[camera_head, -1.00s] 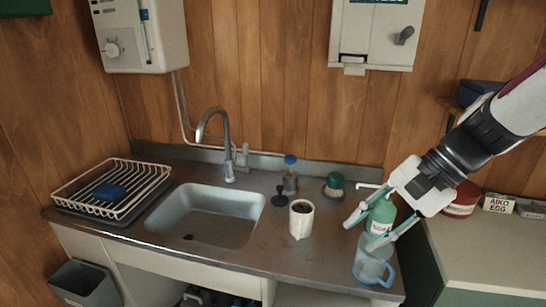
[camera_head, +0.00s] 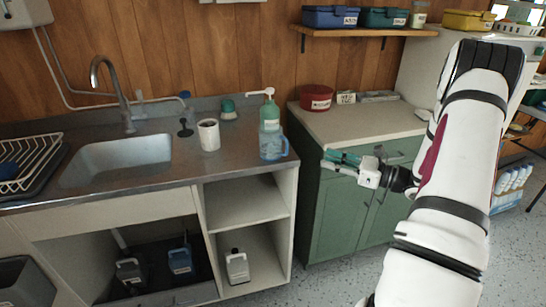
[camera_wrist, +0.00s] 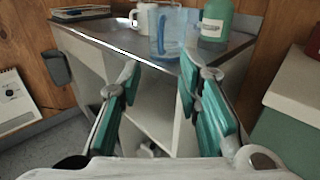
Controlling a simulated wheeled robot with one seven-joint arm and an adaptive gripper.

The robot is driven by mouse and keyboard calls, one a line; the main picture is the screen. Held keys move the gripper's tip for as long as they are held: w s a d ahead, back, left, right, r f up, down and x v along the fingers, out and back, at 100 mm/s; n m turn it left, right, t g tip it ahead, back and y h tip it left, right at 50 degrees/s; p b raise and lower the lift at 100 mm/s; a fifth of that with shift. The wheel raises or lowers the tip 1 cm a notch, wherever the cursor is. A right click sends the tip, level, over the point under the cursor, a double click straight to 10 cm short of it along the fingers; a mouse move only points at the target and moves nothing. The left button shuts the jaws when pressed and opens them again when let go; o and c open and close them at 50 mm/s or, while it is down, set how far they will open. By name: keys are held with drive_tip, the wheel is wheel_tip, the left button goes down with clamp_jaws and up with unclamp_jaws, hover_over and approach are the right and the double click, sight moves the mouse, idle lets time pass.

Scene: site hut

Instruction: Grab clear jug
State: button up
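The clear jug (camera_head: 272,147), bluish and see-through with a blue handle, stands upright near the right front corner of the metal sink counter. It also shows in the wrist view (camera_wrist: 166,38), at the top beyond the fingers. My gripper (camera_head: 336,161) is right of the jug, in front of the green cabinet and apart from the jug. In the wrist view my gripper (camera_wrist: 159,70) has its two teal-padded fingers spread with nothing between them.
A green pump bottle (camera_head: 269,113) stands close behind the jug. A white mug (camera_head: 209,135) is to its left, beside the sink (camera_head: 118,160). The green cabinet (camera_head: 335,215) with a pale top stands right of the counter. Open shelves (camera_head: 248,207) are below the jug.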

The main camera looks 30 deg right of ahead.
approach(275, 145)
drive_tip(key=x, duration=0.3)
drive_tip(key=d+x, duration=0.1)
drive_tip(key=shift+w+a+f, duration=0.15)
drive_tip(key=shift+w+a, duration=0.05)
drive_tip(key=shift+w, duration=0.4)
clamp_jaws()
